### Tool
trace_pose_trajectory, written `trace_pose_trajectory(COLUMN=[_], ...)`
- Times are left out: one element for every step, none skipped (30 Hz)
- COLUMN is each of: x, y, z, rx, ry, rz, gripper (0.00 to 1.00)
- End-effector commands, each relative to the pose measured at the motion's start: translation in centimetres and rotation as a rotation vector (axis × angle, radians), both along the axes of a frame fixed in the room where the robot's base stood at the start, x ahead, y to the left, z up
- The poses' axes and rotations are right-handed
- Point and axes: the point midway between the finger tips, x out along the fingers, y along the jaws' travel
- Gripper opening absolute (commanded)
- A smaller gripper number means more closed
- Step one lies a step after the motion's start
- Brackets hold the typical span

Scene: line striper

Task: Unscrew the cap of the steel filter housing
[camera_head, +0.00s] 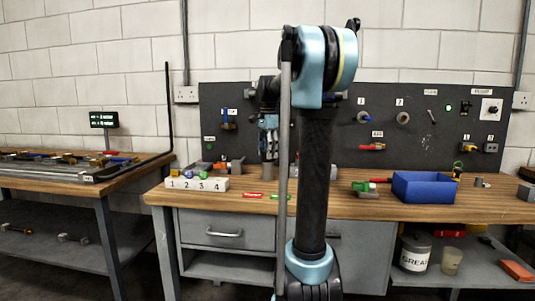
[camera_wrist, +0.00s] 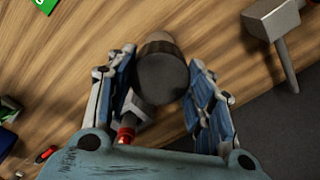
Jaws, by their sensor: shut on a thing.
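My gripper (camera_wrist: 163,97) has its two blue-grey fingers on either side of a dark round cap (camera_wrist: 162,80) in the wrist view. The cap is seen nearly end-on, with a brownish-grey band at its top edge. A grey metal part, probably of the steel housing (camera_wrist: 150,112), shows below the cap, next to a red and brass fitting (camera_wrist: 126,132). In the head view my gripper (camera_head: 268,150) points down over the back of the wooden bench. There my arm hides most of the housing, and I cannot see the cap.
On the bench (camera_head: 345,208) are a white numbered block (camera_head: 197,184) at the left and a blue bin (camera_head: 425,187) at the right. A dark tool board (camera_head: 420,130) rises behind.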

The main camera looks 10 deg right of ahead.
Motion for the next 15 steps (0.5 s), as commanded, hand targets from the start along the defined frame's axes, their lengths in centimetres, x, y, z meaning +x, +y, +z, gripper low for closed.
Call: trace_pose_trajectory(x=[-0.03, -0.03, -0.03, -0.03, -0.03, -0.03, -0.03, -0.03, -0.03, -0.03, -0.03, -0.02, -0.02, -0.02, -0.02], y=[0.08, 0.08, 0.08, 0.08, 0.08, 0.09, 0.09, 0.09, 0.09, 0.09, 0.09, 0.09, 0.09, 0.09, 0.09], z=[-0.01, -0.01, -0.01, -0.01, -0.01, 0.0, 0.0, 0.0, 0.0, 0.0, 0.0, 0.0, 0.0, 0.0, 0.0], rx=[0.002, 0.002, 0.002, 0.002, 0.002, 0.002, 0.002, 0.002, 0.002, 0.002, 0.002, 0.002, 0.002, 0.002, 0.002], ry=[0.001, 0.001, 0.001, 0.001, 0.001, 0.001, 0.001, 0.001, 0.001, 0.001, 0.001, 0.001, 0.001, 0.001, 0.001], rz=[0.04, 0.063, 0.09, 0.106, 0.117, 0.129, 0.134, 0.136, 0.136, 0.136, 0.135, 0.135, 0.135, 0.135, 0.138], gripper=[0.2, 0.2, 0.2, 0.2, 0.2, 0.2, 0.2, 0.2, 0.2, 0.2, 0.2, 0.2, 0.2, 0.2, 0.2])
